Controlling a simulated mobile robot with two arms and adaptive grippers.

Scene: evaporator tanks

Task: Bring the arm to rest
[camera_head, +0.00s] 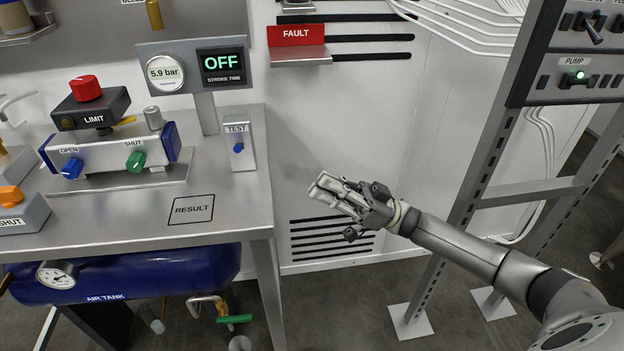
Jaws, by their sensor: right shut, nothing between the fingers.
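My right arm reaches in from the lower right of the head view. Its right gripper (326,189) is shut and empty. It hangs in the air just right of the steel bench's right edge, in front of the white wall panel. It appears apart from the bench and from the rack. My left gripper does not show.
The steel bench (240,205) on the left bears a limit box (92,112), a valve block with OPEN and SHUT knobs, a TEST switch (239,143) and a gauge panel (195,68). A blue air tank (130,275) lies below. A rack post (490,140) stands right.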

